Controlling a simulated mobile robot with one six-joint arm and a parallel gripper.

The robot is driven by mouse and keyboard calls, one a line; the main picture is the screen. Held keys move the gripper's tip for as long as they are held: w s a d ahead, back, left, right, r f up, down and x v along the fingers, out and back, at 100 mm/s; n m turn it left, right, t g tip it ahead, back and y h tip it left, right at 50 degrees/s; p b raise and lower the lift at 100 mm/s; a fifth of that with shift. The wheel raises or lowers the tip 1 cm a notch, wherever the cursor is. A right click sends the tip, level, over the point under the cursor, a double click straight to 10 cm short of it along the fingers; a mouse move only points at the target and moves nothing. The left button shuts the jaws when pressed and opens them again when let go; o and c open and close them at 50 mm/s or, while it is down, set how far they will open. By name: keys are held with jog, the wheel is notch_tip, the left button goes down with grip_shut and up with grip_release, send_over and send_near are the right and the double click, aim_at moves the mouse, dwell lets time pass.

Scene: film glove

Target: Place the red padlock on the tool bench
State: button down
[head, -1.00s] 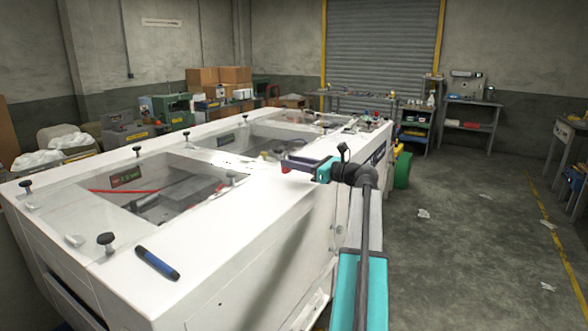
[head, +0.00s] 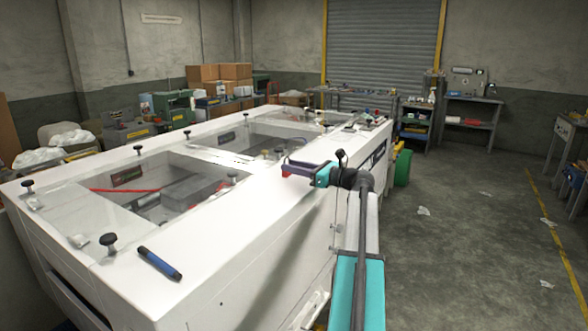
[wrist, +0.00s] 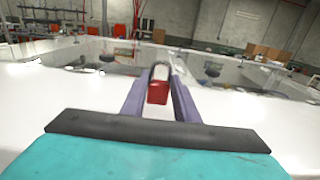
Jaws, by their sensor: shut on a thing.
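The red padlock (wrist: 158,92) is between the two purple fingers of my gripper (wrist: 160,84) in the wrist view, with its shackle upward. My gripper is shut on it. In the head view my gripper (head: 288,167) is above the right part of the white machine top, and the padlock shows as a small red patch at the fingertips (head: 286,173). A grey bench (head: 350,97) with small items stands in front of the roller shutter at the back. I cannot tell which bench is the tool bench.
The long white machine (head: 215,240) with clear panels fills the left and middle. A blue marker-like tool (head: 160,262) lies on its near edge. Another grey bench (head: 472,105) stands at the back right. Grey floor (head: 450,220) to the right is mostly open, with scattered paper scraps.

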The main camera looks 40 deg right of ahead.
jog(key=shift+f, duration=0.55)
jog(key=shift+f, duration=0.15)
jog(key=c, duration=1.4)
grip_release()
jog(key=b+v, duration=0.3)
jog(key=v, duration=0.9)
